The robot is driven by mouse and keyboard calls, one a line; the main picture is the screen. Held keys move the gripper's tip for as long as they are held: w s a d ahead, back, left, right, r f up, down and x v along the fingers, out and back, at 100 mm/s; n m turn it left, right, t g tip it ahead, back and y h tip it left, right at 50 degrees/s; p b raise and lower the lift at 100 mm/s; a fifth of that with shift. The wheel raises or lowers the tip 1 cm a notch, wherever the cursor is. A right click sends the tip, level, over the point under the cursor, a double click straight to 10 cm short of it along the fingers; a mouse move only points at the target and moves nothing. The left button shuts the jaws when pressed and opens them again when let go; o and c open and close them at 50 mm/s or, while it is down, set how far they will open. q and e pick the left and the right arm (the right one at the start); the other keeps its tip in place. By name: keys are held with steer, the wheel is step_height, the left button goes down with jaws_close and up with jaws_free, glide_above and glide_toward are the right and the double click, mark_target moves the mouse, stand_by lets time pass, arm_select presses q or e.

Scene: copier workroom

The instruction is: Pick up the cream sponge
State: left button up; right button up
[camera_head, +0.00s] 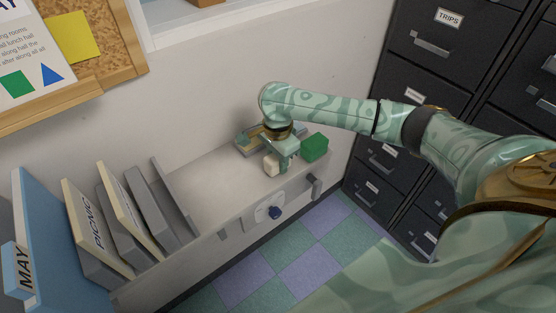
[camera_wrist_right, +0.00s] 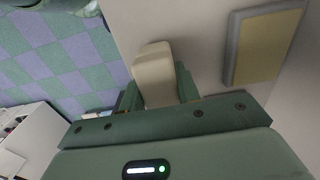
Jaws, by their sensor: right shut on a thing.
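The cream sponge (camera_head: 271,163) is a small pale block at the far part of the grey shelf top, in the head view. My right gripper (camera_head: 281,162) is shut on it. In the right wrist view the cream sponge (camera_wrist_right: 154,76) stands between the two green fingers of my right gripper (camera_wrist_right: 158,92). I cannot tell whether the sponge touches the shelf. My left gripper is not in view.
A green block (camera_head: 314,147) sits just right of the gripper. A tray (camera_head: 246,141) with a yellowish inside lies behind it, against the wall. Grey dividers with folders (camera_head: 120,212) stand at the left. Dark filing cabinets (camera_head: 425,60) stand at the right. The shelf middle (camera_head: 215,180) is clear.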

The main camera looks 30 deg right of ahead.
step_height(320, 180, up, 4)
steer(key=shift+s+f+p, duration=0.1)
steer(key=shift+f+p, duration=0.1)
steer(key=shift+p, duration=0.95)
steer(key=s+d+r+p, duration=0.1)
steer(key=s+r+p, duration=0.5)
steer(key=s, duration=0.8)
step_height(320, 180, up, 3)
steer(key=shift+f+p, duration=0.15)
steer(key=shift+p, duration=0.25)
steer(key=shift+o, duration=0.3)
steer(key=shift+w, duration=0.2)
